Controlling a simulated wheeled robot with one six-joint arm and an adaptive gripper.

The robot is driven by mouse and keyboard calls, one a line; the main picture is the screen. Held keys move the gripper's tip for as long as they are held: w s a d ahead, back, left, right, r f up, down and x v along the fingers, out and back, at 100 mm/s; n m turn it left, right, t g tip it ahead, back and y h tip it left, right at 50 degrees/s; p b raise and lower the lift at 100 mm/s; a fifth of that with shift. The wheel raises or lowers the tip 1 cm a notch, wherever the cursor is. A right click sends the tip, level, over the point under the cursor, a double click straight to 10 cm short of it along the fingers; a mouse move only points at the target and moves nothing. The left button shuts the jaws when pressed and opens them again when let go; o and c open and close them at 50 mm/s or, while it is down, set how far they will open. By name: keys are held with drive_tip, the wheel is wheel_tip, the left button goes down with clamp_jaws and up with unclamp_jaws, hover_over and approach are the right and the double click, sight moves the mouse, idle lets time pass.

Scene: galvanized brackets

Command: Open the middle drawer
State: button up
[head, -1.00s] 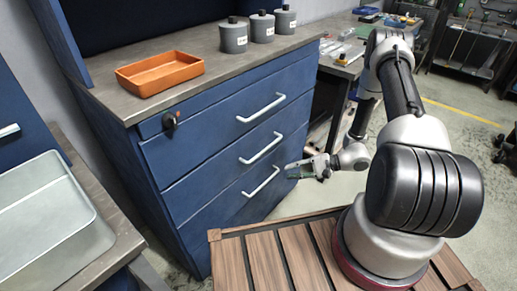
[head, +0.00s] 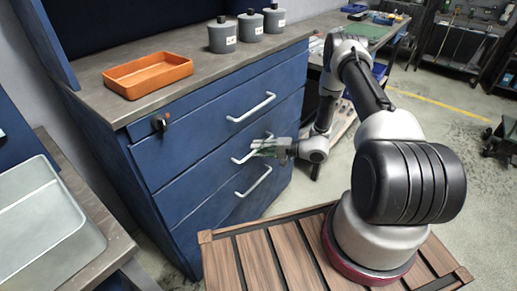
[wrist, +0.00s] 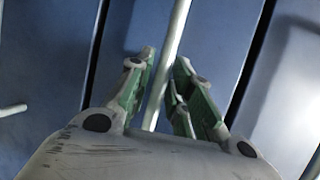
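The blue cabinet has three drawers with pale bar handles, and all look shut in the head view. The middle drawer (head: 200,178) lies flush with the front. Its handle (head: 237,160) is partly covered by my gripper (head: 262,147), which is at the handle's right part. In the wrist view the handle bar (wrist: 176,35) runs between the two green-padded fingers of my gripper (wrist: 166,78). The fingers are apart, with a gap visible on both sides of the bar. The lower end of the bar is hidden by my gripper's body.
The top drawer handle (head: 251,108) is above and the bottom drawer handle (head: 254,181) below. A lock with a key (head: 160,123) sticks out at the top left. An orange tray (head: 148,74) and several grey bottles (head: 222,36) stand on top. A side bench (head: 108,245) is at left.

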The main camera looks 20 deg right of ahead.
drive_tip(key=shift+a, duration=0.1)
drive_tip(key=shift+c, duration=0.3)
clamp_jaws()
